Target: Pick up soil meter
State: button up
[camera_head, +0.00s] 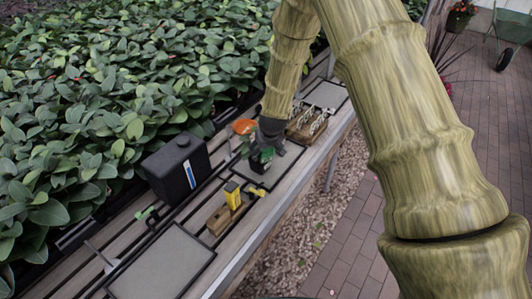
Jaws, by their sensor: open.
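A small upright yellow item with a dark top (233,194), which looks like the soil meter, stands at a wooden block (219,219) on the slatted bench. I cannot make out its details. A smaller yellow piece (256,191) lies just right of it. My gripper (268,148) is dark grey, points down and is open. It is beyond and to the right of the yellow item, apart from it, close above a small dark pot with a green plant (261,161). The fingertips are partly lost against the plant and pot.
A black canister (178,168) stands left of the wooden block. A grey tray (164,265) lies in front, with a trowel-like tool (103,257) at its left. An orange dish (243,127) and a wooden holder (308,125) are farther back. Dense plants (85,85) border the bench's left.

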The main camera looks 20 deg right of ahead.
jog(key=shift+x, duration=0.95)
jog(key=c, duration=1.2)
notch_tip(320, 180, up, 10)
jog(key=b, duration=0.2)
jog(key=shift+b, duration=0.4)
jog(key=shift+r, duration=0.1)
jog(key=shift+w+p+v, duration=0.25)
jog(key=shift+p+v, duration=1.15)
jog(key=shift+v, duration=0.7)
jog(key=shift+w+p+v, duration=0.2)
jog(key=shift+p+v, duration=1.15)
jog(key=shift+v, duration=0.7)
jog(key=shift+r, duration=0.15)
